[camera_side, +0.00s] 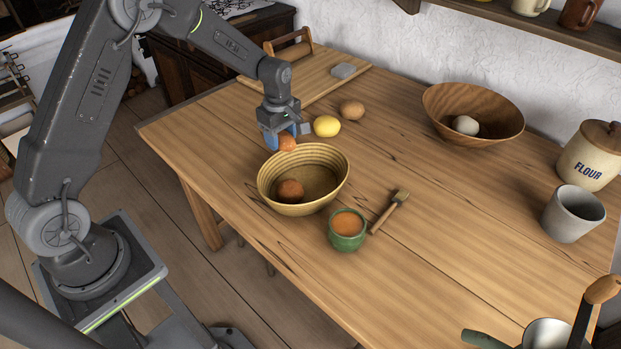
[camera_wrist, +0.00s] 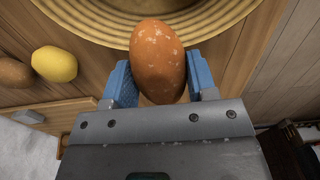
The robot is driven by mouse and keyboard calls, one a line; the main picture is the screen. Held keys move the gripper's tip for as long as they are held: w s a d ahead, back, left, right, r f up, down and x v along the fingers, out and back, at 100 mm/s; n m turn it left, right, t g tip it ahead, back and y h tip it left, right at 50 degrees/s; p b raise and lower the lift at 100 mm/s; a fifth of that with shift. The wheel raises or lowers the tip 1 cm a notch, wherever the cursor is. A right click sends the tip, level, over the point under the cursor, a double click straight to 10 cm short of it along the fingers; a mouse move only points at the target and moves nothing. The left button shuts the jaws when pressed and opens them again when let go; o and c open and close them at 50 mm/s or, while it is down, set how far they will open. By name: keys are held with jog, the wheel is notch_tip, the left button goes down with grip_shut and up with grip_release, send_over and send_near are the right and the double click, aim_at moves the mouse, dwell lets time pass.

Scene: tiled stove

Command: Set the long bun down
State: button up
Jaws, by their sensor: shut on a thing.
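The long bun (camera_side: 287,142) is an orange-brown oval with pale flecks. My gripper (camera_side: 286,134) is shut on it, with blue fingers on either side. In the wrist view the long bun (camera_wrist: 158,52) sticks out beyond the fingers (camera_wrist: 160,82), its far end overlapping the ribbed bowl's rim. In the side view it hangs just behind the tan ribbed bowl (camera_side: 338,165), low near the table. I cannot tell whether it touches the table. Part of it is hidden by the gripper.
A brown bun (camera_side: 290,190) lies in the ribbed bowl. A yellow bun (camera_side: 327,126) and a tan bun (camera_side: 352,109) lie close to my gripper on the table (camera_side: 420,220). A wooden bowl (camera_side: 500,128) holds a pale ball.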

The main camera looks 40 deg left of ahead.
send_over(317, 180)
notch_tip(317, 180, down, 6)
jog(key=shift+r, duration=0.1)
jog(key=shift+f, duration=2)
jog(key=shift+f, duration=0.1)
jog(key=o, duration=0.6)
jog(key=shift+o, duration=0.2)
notch_tip(317, 180, up, 12)
jog(key=shift+r, duration=0.25)
